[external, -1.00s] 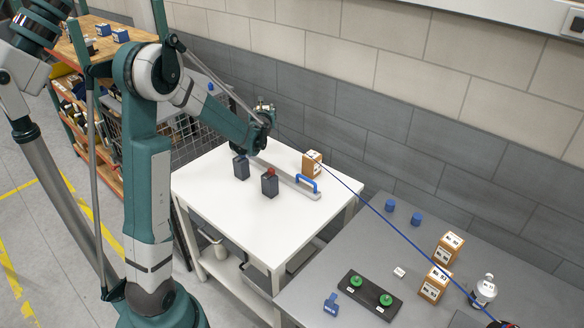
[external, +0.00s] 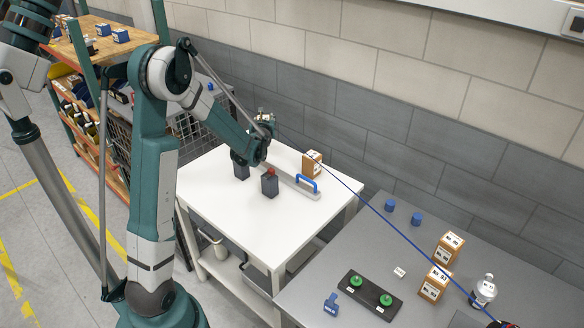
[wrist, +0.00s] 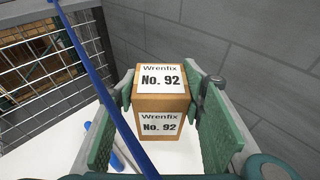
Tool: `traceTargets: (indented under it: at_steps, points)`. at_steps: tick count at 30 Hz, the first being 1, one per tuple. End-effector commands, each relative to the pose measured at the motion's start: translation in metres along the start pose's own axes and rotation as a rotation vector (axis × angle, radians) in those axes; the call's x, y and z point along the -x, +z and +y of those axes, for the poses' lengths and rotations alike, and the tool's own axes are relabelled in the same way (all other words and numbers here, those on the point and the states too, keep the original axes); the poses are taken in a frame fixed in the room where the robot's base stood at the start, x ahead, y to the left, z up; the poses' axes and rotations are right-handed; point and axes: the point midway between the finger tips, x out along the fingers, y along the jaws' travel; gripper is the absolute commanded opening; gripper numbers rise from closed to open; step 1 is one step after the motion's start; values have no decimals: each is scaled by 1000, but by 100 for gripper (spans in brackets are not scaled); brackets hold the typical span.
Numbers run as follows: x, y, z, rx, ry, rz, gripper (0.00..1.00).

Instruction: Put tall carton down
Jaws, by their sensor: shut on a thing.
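A tall brown carton (wrist: 162,105) with white labels reading "Wrenfix No. 92" is in the wrist view. My gripper (wrist: 168,88) is shut on it, with one green-padded finger against each side. The carton looks upright over a white surface. I cannot tell whether its base touches that surface. In the external view I cannot make out the held carton or my fingers, which seem hidden behind my arm.
A blue cable (external: 380,214) crosses to the grey table (external: 345,262).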

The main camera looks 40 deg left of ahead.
Motion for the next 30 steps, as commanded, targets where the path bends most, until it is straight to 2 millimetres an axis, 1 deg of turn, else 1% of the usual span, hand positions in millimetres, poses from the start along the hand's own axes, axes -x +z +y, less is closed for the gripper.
traceTargets:
  at_steps: [1, 6, 11, 15, 25, 30]
  points:
    - [-3, -7, 0, 0, 0, 0, 22]
    - [-10, -29, 0, 0, 0, 0, 22]
    - [-14, -45, 0, 0, 0, 0, 22]
    - [-16, -49, 0, 0, 0, 0, 22]
    - [-16, -50, 0, 0, 0, 0, 22]
    - [-20, -62, 0, 0, 0, 0, 22]
